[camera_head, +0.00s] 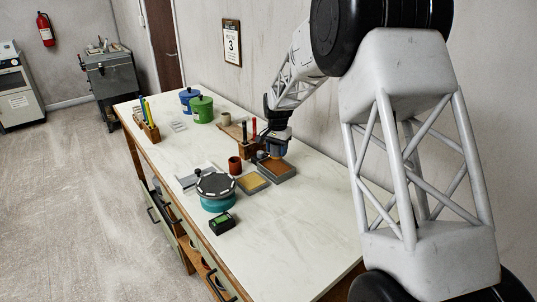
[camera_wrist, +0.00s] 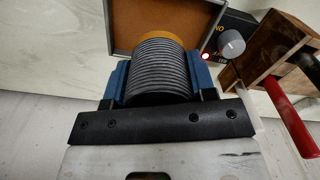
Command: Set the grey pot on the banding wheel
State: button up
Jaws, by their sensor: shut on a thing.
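The grey pot (camera_wrist: 158,72) is a ribbed dark grey cylinder with an orange-tan band at its far edge, in the wrist view. My gripper (camera_wrist: 158,88) has its blue fingers on both sides of the pot and is shut on it. In the head view my gripper (camera_head: 275,151) is over the brown-topped tray, right of the banding wheel. The pot is mostly hidden there, and I cannot tell whether it touches the tray. The banding wheel (camera_head: 216,184), with a dark round top and teal base, stands nearer the front edge; its top looks empty.
A brown-topped grey tray (camera_head: 282,173) and a yellow-topped one (camera_head: 252,184) lie between gripper and wheel. A red-brown cup (camera_head: 235,165) stands close by. A wooden tool block (camera_wrist: 278,50) and knobbed device (camera_wrist: 231,42) are beside the gripper. A small black-green box (camera_head: 222,224) sits before the wheel.

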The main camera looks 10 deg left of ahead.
jog(key=shift+s+a, duration=0.1)
jog(key=shift+s, duration=0.05)
jog(key=s+a+r, duration=0.1)
jog(key=s+a, duration=0.2)
jog(key=s, duration=0.7)
jog(key=s+a+r, duration=0.2)
jog(key=s+a, duration=0.1)
jog(key=s, duration=0.8)
jog(key=s+a+r, duration=0.1)
jog(key=s+a, duration=0.3)
jog(key=s, duration=0.7)
jog(key=shift+r, duration=0.4)
jog(key=shift+w, duration=0.1)
send_over(217, 183)
jog(key=shift+f, duration=0.7)
jog(key=shift+f, duration=1.8)
jog(key=shift+f, duration=0.15)
